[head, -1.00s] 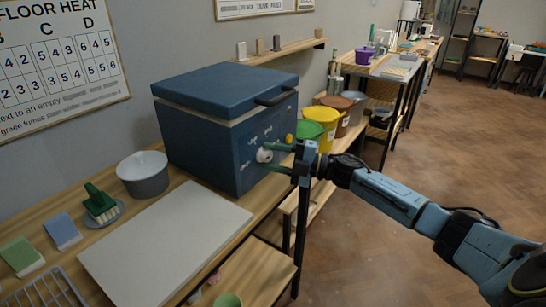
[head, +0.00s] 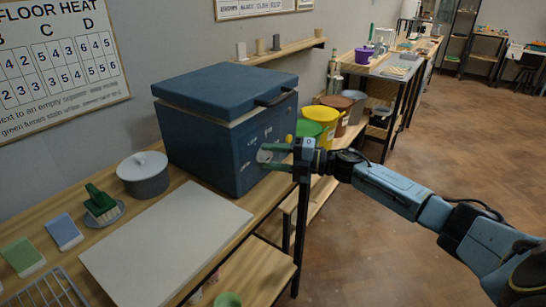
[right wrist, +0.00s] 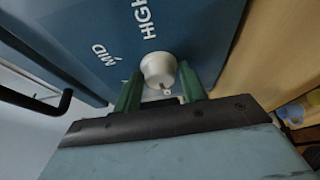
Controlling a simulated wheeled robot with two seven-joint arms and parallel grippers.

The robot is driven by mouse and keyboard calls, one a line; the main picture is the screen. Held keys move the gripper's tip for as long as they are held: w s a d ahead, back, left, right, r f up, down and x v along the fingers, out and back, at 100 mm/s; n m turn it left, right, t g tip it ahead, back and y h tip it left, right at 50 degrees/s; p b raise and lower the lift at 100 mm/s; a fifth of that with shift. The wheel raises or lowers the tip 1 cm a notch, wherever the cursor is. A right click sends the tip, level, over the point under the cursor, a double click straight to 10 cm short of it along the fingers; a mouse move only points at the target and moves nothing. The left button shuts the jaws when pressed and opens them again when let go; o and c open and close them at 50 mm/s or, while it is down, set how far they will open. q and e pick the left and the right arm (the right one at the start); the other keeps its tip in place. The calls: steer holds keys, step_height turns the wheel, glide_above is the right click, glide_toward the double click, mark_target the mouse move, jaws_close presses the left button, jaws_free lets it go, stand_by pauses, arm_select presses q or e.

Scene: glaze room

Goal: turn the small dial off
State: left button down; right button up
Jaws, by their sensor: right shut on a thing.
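The small white dial (head: 263,156) sits on the front face of the blue kiln (head: 216,150). In the right wrist view the dial (right wrist: 157,68) is a round off-white knob with a small mark at its lower edge; the printed words MID and HIGH show beside it. My right gripper (head: 270,157) reaches in from the right. Its two green fingers stand on either side of the dial in the right wrist view (right wrist: 160,80), shut on it. Any other label near the dial is hidden by the fingers. My left gripper is not in view.
A yellow knob or light (head: 289,138) is on the kiln just beyond my gripper. The kiln lid (head: 220,85) is down, its dark handle above the dial. A grey pot (head: 143,180) and a pale board (head: 165,240) lie on the bench. Coloured buckets (head: 322,115) stand behind my gripper.

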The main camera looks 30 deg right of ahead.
steer(key=o, duration=0.8)
steer(key=v, duration=1.3)
steer(key=shift+s+d+r, duration=0.1)
steer(key=shift+d, duration=0.05)
